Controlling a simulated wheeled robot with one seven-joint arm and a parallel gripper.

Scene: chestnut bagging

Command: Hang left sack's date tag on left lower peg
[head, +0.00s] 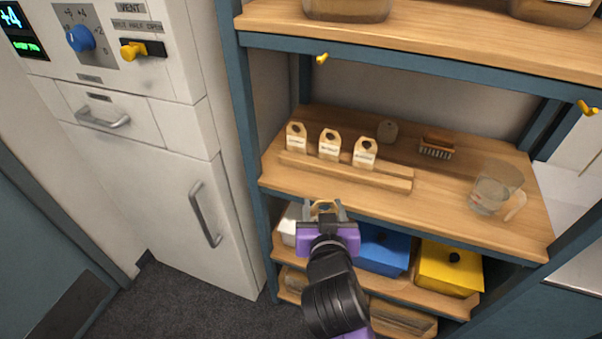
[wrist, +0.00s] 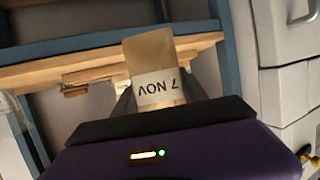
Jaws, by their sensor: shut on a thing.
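My gripper (head: 325,208) is shut on a tan paper date tag, seen in front of the shelf unit, below the middle shelf's front edge. In the wrist view the tag (wrist: 155,70) stands up between the fingers, with "7 NOV" on its white label, upside down in the picture. A yellow peg (head: 321,58) sticks out at the left of the upper shelf's front edge, above and apart from my gripper. Another yellow peg (head: 587,108) is at the far right. I cannot tell which container on the top shelf is the left sack; one (head: 345,8) is cut off by the frame.
Three tags (head: 330,145) stand in a wooden rack (head: 345,172) on the middle shelf. A brush (head: 437,144) and a clear jug (head: 490,190) stand to the right. Blue (head: 383,250) and yellow (head: 450,268) bins are below. A white cabinet (head: 150,160) stands left.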

